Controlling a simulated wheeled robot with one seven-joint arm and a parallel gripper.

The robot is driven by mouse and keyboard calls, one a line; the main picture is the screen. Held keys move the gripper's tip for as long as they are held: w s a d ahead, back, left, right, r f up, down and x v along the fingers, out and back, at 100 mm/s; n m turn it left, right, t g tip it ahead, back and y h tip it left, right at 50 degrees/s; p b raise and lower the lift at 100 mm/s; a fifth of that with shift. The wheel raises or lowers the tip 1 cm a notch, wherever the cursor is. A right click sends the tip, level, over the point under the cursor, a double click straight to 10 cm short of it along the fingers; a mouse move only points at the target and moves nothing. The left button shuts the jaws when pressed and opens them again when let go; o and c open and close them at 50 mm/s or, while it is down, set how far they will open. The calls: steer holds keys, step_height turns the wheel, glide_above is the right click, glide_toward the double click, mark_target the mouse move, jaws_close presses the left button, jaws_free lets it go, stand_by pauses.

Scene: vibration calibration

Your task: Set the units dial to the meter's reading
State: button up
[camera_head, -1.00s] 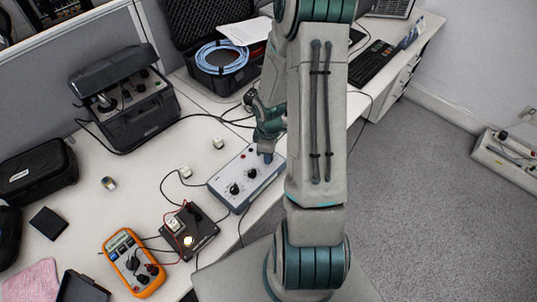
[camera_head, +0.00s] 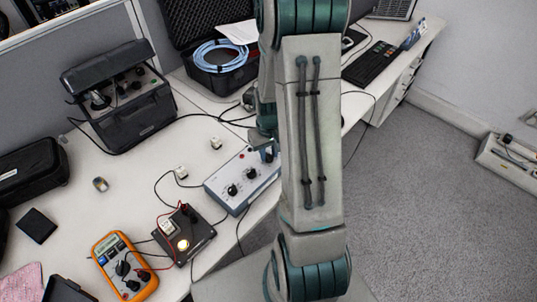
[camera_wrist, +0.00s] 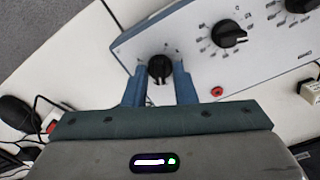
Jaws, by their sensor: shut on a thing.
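A grey-white box with black dials (camera_head: 222,190) sits near the front edge of the white table. Two of its dials (camera_head: 232,189) and (camera_head: 251,173) show in the head view. In the wrist view, my gripper (camera_wrist: 160,74) has its two blue fingers on either side of the end dial (camera_wrist: 160,68), shut on it. The middle dial (camera_wrist: 228,33) and far dial (camera_wrist: 299,4) are free beside it, with printed scale marks. The orange meter (camera_head: 123,268) lies at the lower left of the head view; its display is too small to read.
A dark box with a lit yellow lamp (camera_head: 183,246) stands between the meter and the dial box, with cables around it. A black open case (camera_head: 128,112) and a case with blue cable (camera_head: 219,58) stand behind.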

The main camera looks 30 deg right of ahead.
mark_target(269, 155)
steer(key=shift+m+b, duration=0.55)
steer(key=shift+m, duration=1.35)
steer(key=o, duration=1)
step_height(269, 155, up, 14)
steer(key=shift+f, duration=0.1)
steer(key=s+a+r+n+t, duration=0.2)
steer(key=s+a+r+n, duration=0.2)
steer(key=s+a+r, duration=0.3)
steer(key=s+a, duration=0.4)
steer(key=s, duration=0.2)
steer(key=shift+a+t, duration=0.3)
steer(key=shift+t, duration=0.1)
